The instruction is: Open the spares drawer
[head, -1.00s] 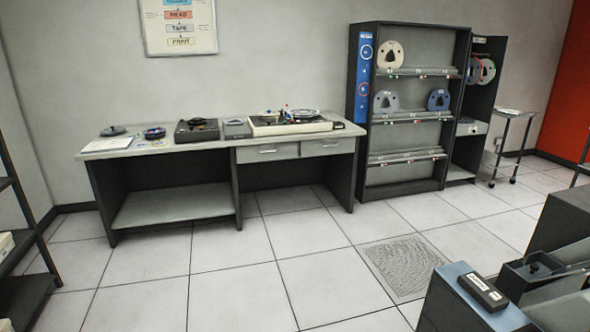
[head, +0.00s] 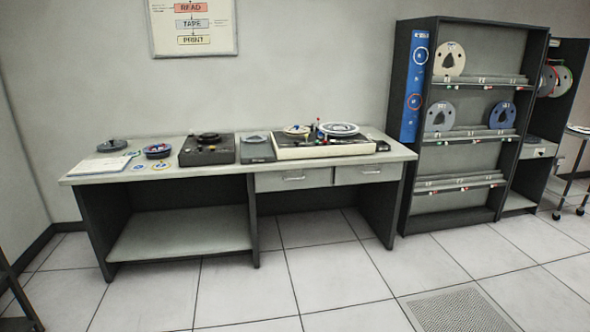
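A long desk (head: 225,171) stands against the back wall. Two grey drawers sit side by side under its right part: a left drawer (head: 275,182) and a right drawer (head: 350,174). Each has a bar handle on its front, and both look shut. I cannot read any label that tells which is the spares drawer. The desk is some distance ahead of me. Neither of my grippers shows in the head view.
The desk top holds a cream machine with reels (head: 320,147), a dark box (head: 207,150) and small reels. A tape rack (head: 410,130) stands right of the desk. A dark shelf edge (head: 15,295) is at lower left. The tiled floor before the desk is clear.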

